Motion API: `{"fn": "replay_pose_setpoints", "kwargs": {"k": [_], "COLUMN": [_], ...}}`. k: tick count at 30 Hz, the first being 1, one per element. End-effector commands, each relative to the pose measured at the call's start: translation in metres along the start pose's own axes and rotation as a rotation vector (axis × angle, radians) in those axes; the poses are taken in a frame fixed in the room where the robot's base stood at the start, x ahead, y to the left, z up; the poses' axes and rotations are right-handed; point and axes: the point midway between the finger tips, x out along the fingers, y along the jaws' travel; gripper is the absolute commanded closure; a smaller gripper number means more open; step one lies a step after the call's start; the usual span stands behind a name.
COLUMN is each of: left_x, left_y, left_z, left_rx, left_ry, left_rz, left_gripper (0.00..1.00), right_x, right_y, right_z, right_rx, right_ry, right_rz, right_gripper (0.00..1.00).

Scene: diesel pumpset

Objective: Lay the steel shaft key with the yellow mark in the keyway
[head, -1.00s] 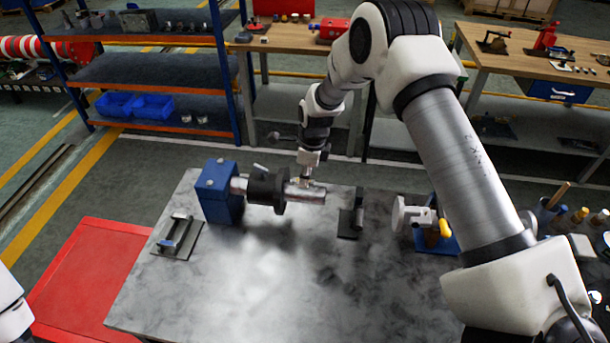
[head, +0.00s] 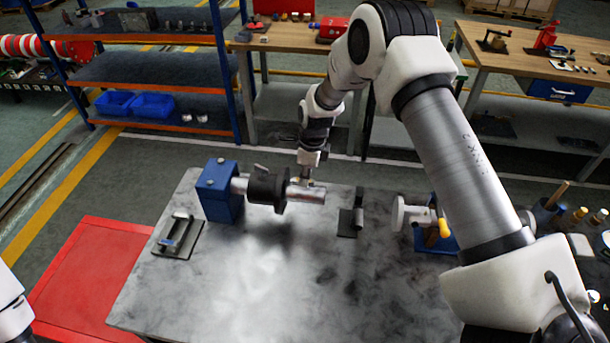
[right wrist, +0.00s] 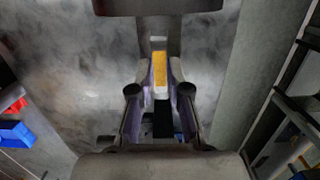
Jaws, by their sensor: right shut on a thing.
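The steel shaft (head: 312,195) sticks out to the right from a dark collar (head: 267,188) and a blue block (head: 220,192) on the grey table. My right gripper (head: 305,182) points down at the shaft's top near its free end. In the right wrist view, the steel key with the yellow mark (right wrist: 160,70) lies between the fingertips of my right gripper (right wrist: 160,90), which is shut on it. The key lines up with the shaft (right wrist: 151,26). The keyway is hidden, and I cannot tell whether the key sits in it. My left gripper is out of view.
A small dark stand (head: 347,222) is right of the shaft. A plate with a handle (head: 177,240) lies at left, and a fixture with a yellow-tipped lever (head: 440,232) at right. The table's front middle (head: 260,290) is clear.

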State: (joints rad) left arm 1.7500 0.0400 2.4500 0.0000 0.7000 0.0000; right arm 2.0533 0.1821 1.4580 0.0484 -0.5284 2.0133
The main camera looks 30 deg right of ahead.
Motion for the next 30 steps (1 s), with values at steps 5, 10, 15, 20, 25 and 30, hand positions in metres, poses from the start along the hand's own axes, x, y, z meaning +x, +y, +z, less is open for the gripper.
{"fn": "replay_pose_setpoints", "kwargs": {"k": [5,10,15,20,25,30], "left_x": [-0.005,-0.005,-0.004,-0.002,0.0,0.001], "left_y": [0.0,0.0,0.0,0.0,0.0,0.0], "left_z": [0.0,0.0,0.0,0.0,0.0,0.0], "left_rx": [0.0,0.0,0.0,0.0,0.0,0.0], "left_ry": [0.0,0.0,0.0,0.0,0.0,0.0], "left_rz": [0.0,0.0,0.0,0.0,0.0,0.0], "left_gripper": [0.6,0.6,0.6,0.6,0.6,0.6], "right_x": [-0.001,0.0,0.001,0.005,0.009,0.014], "right_y": [0.0,0.0,0.0,0.0,0.0,0.0], "right_z": [0.0,0.0,0.0,-0.001,-0.001,-0.002], "right_rx": [-0.001,-0.001,0.0,-0.001,-0.001,-0.001], "right_ry": [0.0,0.0,0.0,0.0,0.0,0.0], "right_rz": [-0.001,-0.001,0.0,0.0,0.0,0.0], "right_gripper": [1.0,1.0,1.0,1.0,1.0,1.0]}}
